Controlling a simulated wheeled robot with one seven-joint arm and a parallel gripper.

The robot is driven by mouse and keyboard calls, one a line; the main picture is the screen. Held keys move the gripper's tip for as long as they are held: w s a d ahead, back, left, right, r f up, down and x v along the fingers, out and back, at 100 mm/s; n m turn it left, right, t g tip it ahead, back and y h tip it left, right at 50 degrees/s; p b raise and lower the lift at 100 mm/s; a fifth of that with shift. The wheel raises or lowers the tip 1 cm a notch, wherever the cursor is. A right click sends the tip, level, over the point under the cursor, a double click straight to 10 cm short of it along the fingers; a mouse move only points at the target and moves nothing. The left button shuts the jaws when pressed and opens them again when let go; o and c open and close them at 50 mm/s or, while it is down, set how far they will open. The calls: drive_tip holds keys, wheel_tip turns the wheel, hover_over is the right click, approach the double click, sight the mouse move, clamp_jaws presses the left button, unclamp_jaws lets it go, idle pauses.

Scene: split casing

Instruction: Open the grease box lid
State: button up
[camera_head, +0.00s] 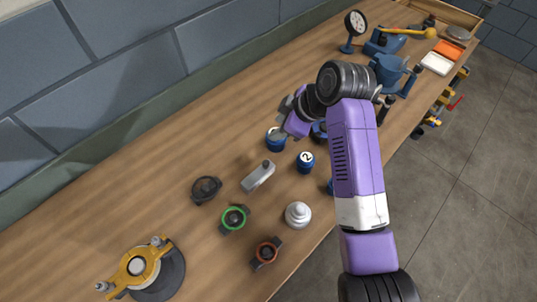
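Nothing in view is clearly marked as the grease box. A small grey oblong box (258,176) with a dark knob lies on the bench, and a pale round lidded pot (298,215) stands to its lower right; I cannot tell whether either is it. My gripper (281,131) is above the bench, up and right of the grey box, over or beside a blue can (275,144). Its fingertips are small and partly covered by its own body, so I cannot tell whether it is open or holds anything.
A numbered blue can (306,161), a black ring part (206,189), a green ring part (234,218) and a red ring part (266,253) stand nearby. A yellow clamp fixture (145,268) is lower left.

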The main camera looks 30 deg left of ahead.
sight(266, 162)
drive_tip(key=s+d+n+g+h, duration=0.2)
drive_tip(key=s+n+g, duration=0.1)
drive_tip(key=s+n, duration=0.15)
drive_tip(key=shift+m, duration=0.45)
drive_tip(key=x, duration=0.2)
drive_tip(key=p+x, duration=0.1)
drive_tip(key=x, duration=0.4)
drive_tip(key=shift+s+d+f+p, duration=0.15)
drive_tip(key=shift+s+f+p, duration=0.15)
drive_tip(key=shift+f+p, duration=0.05)
clamp_jaws()
idle(0.6)
